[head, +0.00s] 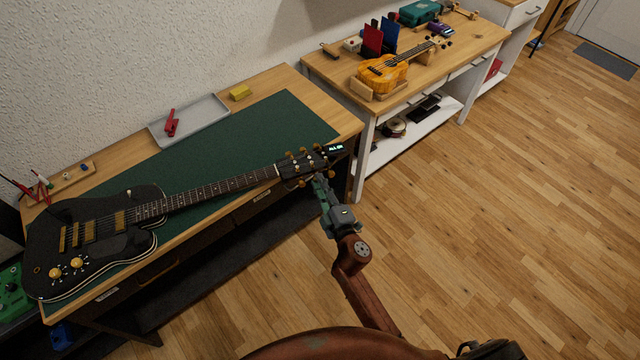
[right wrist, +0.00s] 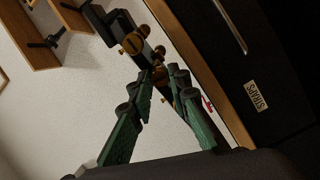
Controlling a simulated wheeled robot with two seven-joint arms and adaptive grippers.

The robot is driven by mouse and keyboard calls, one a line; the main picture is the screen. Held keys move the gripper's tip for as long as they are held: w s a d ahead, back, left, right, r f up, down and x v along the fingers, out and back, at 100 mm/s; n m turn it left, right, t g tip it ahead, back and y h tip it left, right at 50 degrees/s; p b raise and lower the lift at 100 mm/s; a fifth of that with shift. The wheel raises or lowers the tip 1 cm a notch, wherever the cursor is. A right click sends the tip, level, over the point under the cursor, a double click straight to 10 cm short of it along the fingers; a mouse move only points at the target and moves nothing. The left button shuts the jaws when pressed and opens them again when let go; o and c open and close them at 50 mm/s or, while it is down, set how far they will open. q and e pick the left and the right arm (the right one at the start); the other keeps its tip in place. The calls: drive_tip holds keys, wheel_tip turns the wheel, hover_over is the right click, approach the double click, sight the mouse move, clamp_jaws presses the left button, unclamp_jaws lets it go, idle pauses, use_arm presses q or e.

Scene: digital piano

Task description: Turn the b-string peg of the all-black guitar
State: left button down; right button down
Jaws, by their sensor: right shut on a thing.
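The all-black guitar (head: 100,225) lies flat on the green mat, its neck pointing right and its headstock (head: 298,167) near the bench's right end. Gold pegs stick out on both sides of the headstock. My right gripper (head: 320,179) reaches up from below to the near side of the headstock. In the right wrist view its green fingers (right wrist: 164,76) are closed together on a tuning peg, mostly hidden between the tips. Another gold peg (right wrist: 132,43) shows just beyond. I cannot tell which string the held peg serves. My left gripper is not in view.
A clip tuner (head: 334,149) with a lit display sits at the headstock's end. The green mat (head: 250,130) is clear behind the neck. A second bench holds a ukulele (head: 385,72). Open floor lies right.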

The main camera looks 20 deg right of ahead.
idle(0.3)
drive_tip(key=c, duration=2.1)
unclamp_jaws()
drive_tip(key=s, duration=1.2)
drive_tip(key=shift+d, duration=0.3)
